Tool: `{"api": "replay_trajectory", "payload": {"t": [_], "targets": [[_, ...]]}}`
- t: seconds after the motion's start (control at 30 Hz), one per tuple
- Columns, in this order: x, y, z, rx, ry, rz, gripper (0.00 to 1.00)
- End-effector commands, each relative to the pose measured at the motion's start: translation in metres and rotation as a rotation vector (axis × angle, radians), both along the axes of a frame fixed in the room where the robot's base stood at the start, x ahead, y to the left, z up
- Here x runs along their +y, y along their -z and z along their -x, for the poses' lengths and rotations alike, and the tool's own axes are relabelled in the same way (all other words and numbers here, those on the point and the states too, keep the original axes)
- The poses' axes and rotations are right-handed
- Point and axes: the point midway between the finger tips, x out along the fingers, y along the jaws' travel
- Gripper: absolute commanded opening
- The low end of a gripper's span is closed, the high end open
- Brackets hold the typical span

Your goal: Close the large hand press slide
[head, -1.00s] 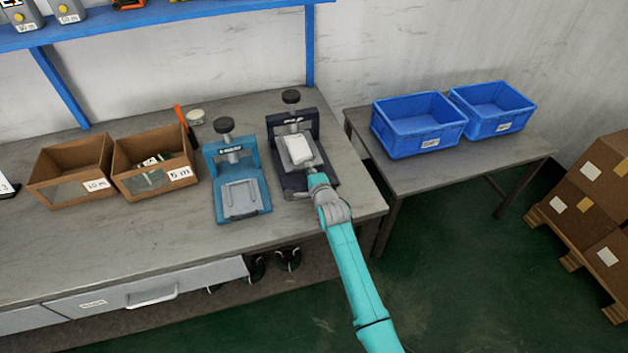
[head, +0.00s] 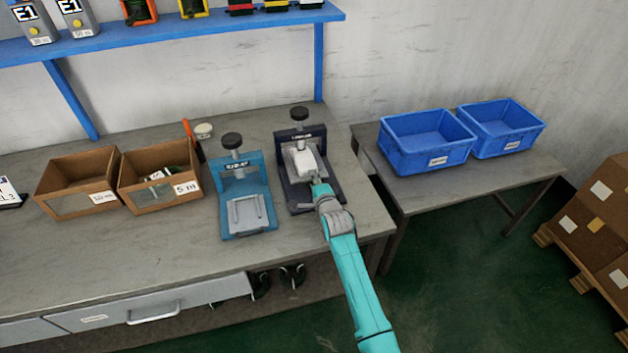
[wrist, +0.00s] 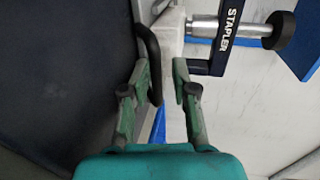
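The large hand press (head: 324,190) is the dark navy one at the right end of the bench, with a black knob on top. Its pale slide (head: 304,160) sits at the front of the upright frame, partly under it. My gripper (head: 317,182) is at the slide's near edge. In the wrist view, my gripper (wrist: 163,72) has its two fingers apart. A black curved handle (wrist: 152,60) lies by the inner side of the left finger, and the white slide (wrist: 171,35) shows ahead between the fingertips. Whether either finger touches them is unclear.
A smaller light-blue press (head: 260,222) stands just left of the navy one. Two brown boxes (head: 141,209) are farther left. Two blue crates (head: 425,163) stand on a side table to the right. The bench front is clear.

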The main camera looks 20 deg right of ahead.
Motion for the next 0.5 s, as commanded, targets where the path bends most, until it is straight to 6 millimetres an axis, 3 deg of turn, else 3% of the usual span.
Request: {"api": "replay_trajectory", "payload": {"t": [0.17,0.5], "targets": [[0.000,0.003,0.012,0.008,0.000,0.000,0.35],[0.000,-0.010,0.057,0.003,0.000,0.000,0.35]]}}
